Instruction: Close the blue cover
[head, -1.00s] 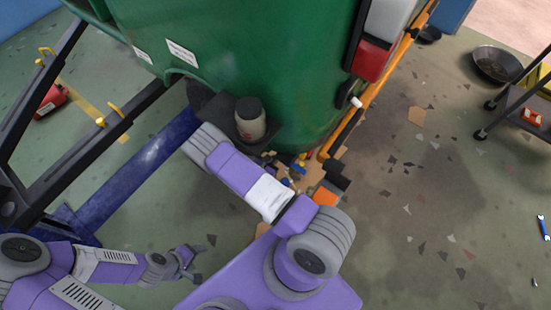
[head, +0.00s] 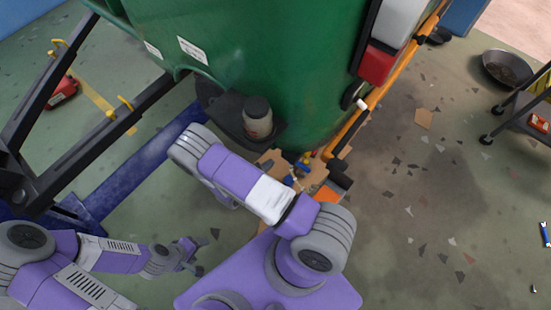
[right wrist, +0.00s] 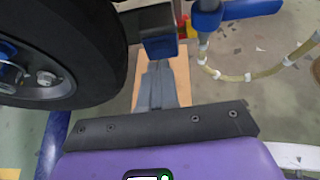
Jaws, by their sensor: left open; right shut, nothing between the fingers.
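My right gripper (right wrist: 158,68) shows in the right wrist view, with its fingers shut and empty. A dark block with a blue face (right wrist: 160,47) is close ahead of its fingertips; I cannot tell whether they touch. A blue part with a flat arm (right wrist: 235,10) is at the top of that view, to the right of the fingers. I cannot tell which blue part is the cover. In the head view my right arm hides its own gripper. My left gripper (head: 200,254) is open and empty above the floor at lower left.
A large green body (head: 265,65) fills the top middle. A black tyre (right wrist: 60,40) is close at left in the right wrist view. A blue beam (head: 140,165) and black frame stand at left. A dark pan (head: 507,70) and cart are at right.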

